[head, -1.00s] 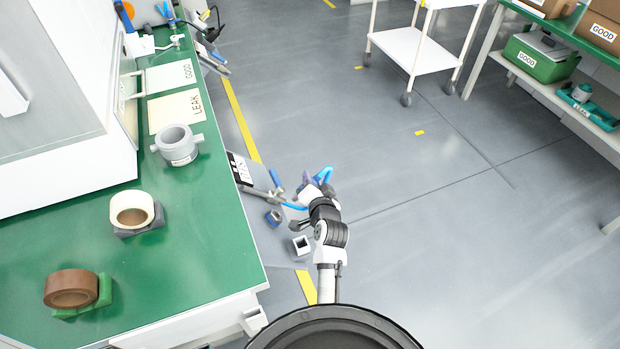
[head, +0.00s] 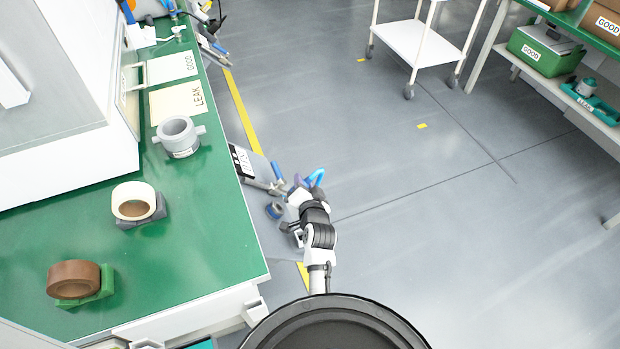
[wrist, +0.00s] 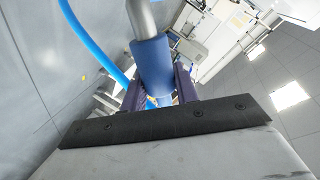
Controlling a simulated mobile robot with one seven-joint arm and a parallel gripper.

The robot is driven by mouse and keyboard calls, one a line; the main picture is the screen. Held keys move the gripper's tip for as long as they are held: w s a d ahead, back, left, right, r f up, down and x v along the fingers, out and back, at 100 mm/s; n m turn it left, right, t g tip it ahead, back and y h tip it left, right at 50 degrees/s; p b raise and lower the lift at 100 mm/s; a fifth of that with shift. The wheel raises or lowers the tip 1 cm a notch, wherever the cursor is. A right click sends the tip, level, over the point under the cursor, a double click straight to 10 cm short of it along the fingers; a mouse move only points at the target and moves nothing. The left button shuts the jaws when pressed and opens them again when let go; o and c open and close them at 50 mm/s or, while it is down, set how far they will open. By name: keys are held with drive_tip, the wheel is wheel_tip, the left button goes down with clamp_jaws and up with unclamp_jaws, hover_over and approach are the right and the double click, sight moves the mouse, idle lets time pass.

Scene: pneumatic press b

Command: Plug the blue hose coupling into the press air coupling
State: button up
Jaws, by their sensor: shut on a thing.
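My gripper (head: 298,190) is beside the right edge of the green bench in the head view. In the wrist view its two purple fingers (wrist: 160,92) are shut around a blue sleeve, the blue hose coupling (wrist: 152,62). A grey metal tube (wrist: 142,18) meets the sleeve's far end; I cannot tell whether it belongs to the coupling or the press. A blue hose (wrist: 92,42) curves to the left of the fingers, and a blue loop (head: 316,177) shows in the head view. I cannot pick out the press air coupling with certainty.
A blue-handled metal fitting (head: 276,178) and a blue ring-shaped part (head: 274,210) sit beside the bench, left of my gripper. The bench (head: 200,240) holds tape rolls and a grey ring-shaped part (head: 178,137). Open floor lies right; a white cart (head: 415,48) stands farther off.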

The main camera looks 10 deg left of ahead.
drive_tip(key=shift+s+a+f, duration=0.3)
drive_tip(key=shift+a+f, duration=0.15)
drive_tip(key=shift+s+a+f+p, duration=0.15)
drive_tip(key=shift+s+a+f, duration=0.25)
drive_tip(key=shift+a+f, duration=0.2)
drive_tip(key=shift+s+a+f+p, duration=0.15)
drive_tip(key=shift+s+a+f, duration=0.25)
drive_tip(key=shift+f, duration=0.2)
idle(1.9)
drive_tip(key=shift+w+r, duration=0.15)
drive_tip(key=shift+w+d+r, duration=0.45)
drive_tip(key=shift+d+r, duration=0.3)
idle(1.0)
drive_tip(key=shift+s+a+f, duration=0.55)
drive_tip(key=shift+a+f, duration=0.25)
drive_tip(key=shift+f, duration=0.1)
idle(0.9)
drive_tip(key=o, duration=1.1)
drive_tip(key=shift+c, duration=0.2)
drive_tip(key=shift+s+f, duration=0.1)
